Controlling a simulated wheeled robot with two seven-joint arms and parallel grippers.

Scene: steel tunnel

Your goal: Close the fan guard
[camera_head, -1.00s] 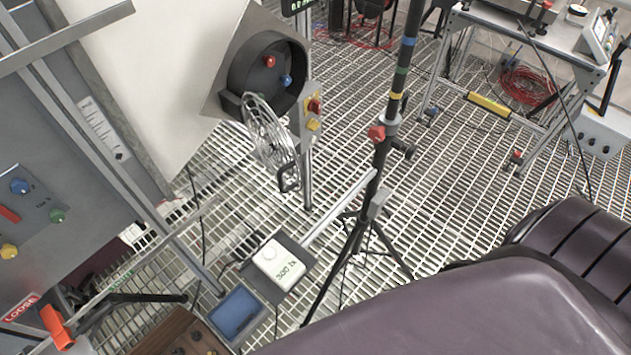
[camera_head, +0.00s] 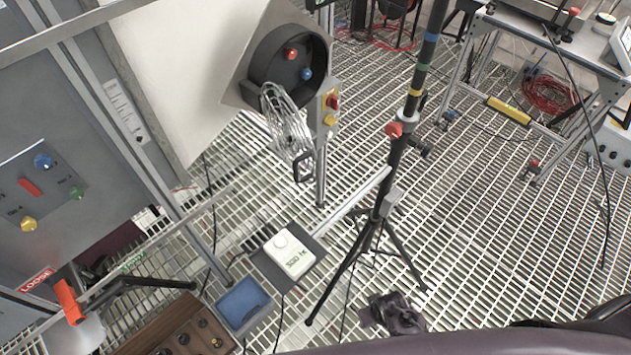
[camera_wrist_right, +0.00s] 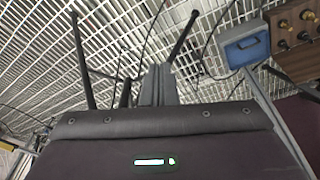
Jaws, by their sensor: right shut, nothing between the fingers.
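The round dark fan housing (camera_head: 266,70) sits on a tilted grey plate at upper middle of the head view, with a red knob and a blue knob inside. The wire fan guard (camera_head: 285,125) stands open, swung out from the housing's lower left side. Its black loop handle (camera_head: 303,166) is at the lower end, clear of the housing. My right gripper (camera_wrist_right: 159,68) is shut and empty in the right wrist view, pointing toward the tripod legs. It is well away from the guard. My left gripper is not in view.
A black tripod stand (camera_head: 378,205) with a red knob rises right of the guard. A white meter (camera_head: 287,255), a blue tray (camera_head: 243,302) and a wooden knob box (camera_head: 185,335) lie below. A control panel (camera_head: 45,185) stands left, a bench (camera_head: 560,65) upper right.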

